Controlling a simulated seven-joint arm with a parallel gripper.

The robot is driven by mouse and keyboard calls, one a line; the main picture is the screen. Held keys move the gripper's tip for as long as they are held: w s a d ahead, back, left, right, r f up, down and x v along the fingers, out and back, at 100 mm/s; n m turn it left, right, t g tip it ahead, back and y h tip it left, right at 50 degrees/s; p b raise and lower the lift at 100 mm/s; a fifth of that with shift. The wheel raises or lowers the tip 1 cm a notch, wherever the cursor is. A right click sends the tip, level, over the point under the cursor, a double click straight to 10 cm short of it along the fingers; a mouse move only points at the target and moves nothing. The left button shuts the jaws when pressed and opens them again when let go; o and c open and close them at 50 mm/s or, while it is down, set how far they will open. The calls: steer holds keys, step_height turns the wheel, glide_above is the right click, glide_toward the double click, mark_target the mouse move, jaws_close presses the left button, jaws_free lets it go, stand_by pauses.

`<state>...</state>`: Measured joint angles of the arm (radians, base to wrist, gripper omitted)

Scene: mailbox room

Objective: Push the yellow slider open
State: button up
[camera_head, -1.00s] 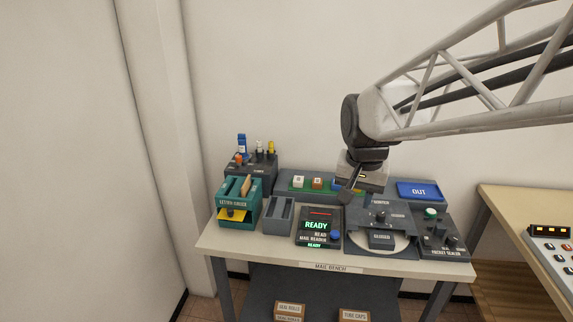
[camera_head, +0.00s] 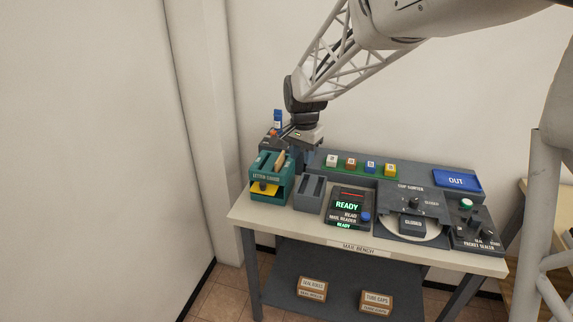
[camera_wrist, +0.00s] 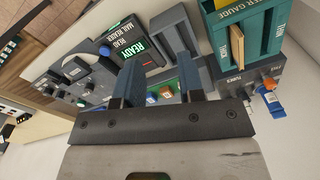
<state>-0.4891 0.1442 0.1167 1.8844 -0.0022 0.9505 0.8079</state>
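The yellow slider (camera_head: 264,188) is on the front of the teal letter gauge (camera_head: 284,187) at the left end of the bench. A tan flat piece stands in a slot on top of the gauge. My gripper (camera_head: 299,146) is above and behind the gauge, to its right, apart from the slider; its fingertips are hard to make out there. In the wrist view my gripper (camera_wrist: 158,75) has two fingers spread apart with nothing held. The teal gauge (camera_wrist: 275,40) is at the upper right there; I cannot make out the slider clearly in that view.
A grey slotted holder (camera_head: 310,193) stands right of the gauge, then the mail reader (camera_head: 348,208) and a round sorter (camera_head: 412,225). A dark block with tubes (camera_head: 274,143) is behind the gauge. Bare bench (camera_head: 275,215) shows in front.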

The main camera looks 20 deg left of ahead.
steer(key=m, duration=0.1)
glide_above(263, 183)
steer(key=shift+g, duration=0.3)
step_height(263, 183, down, 7)
steer(key=shift+s+f, duration=0.1)
steer(key=shift+f, duration=0.1)
steer(key=shift+f, duration=0.1)
steer(key=shift+f, duration=3.8)
steer(key=shift+c, duration=0.2)
jaws_close()
